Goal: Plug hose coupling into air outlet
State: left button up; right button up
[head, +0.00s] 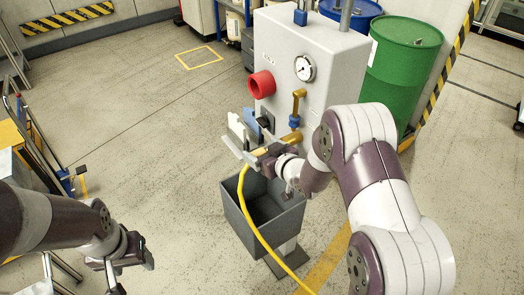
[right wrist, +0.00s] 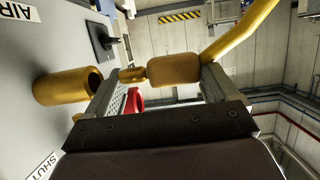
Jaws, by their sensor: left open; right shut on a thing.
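The brass air outlet (right wrist: 62,87) sticks out of the grey panel in the right wrist view, its dark round mouth facing the coupling. In the head view the outlet (head: 293,137) is below a blue fitting. My right gripper (right wrist: 167,80) is shut on the brass hose coupling (right wrist: 174,70). The coupling's narrow nose points towards the outlet mouth, apart from it by a short gap and slightly off its centre. The yellow hose (head: 246,205) hangs from the coupling. In the head view my right gripper (head: 256,155) is in front of the panel. My left gripper (head: 131,270) is open and empty at lower left.
The grey cabinet (head: 285,55) carries a red knob (head: 262,84), a gauge (head: 305,68) and a brass lever (head: 299,97). A grey bin (head: 238,212) stands below my right gripper. Green (head: 404,65) and blue drums are behind. Floor at left centre is clear.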

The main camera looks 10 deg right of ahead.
jog(key=shift+w+d, duration=0.15)
jog(key=shift+d, duration=0.5)
dwell(0.6)
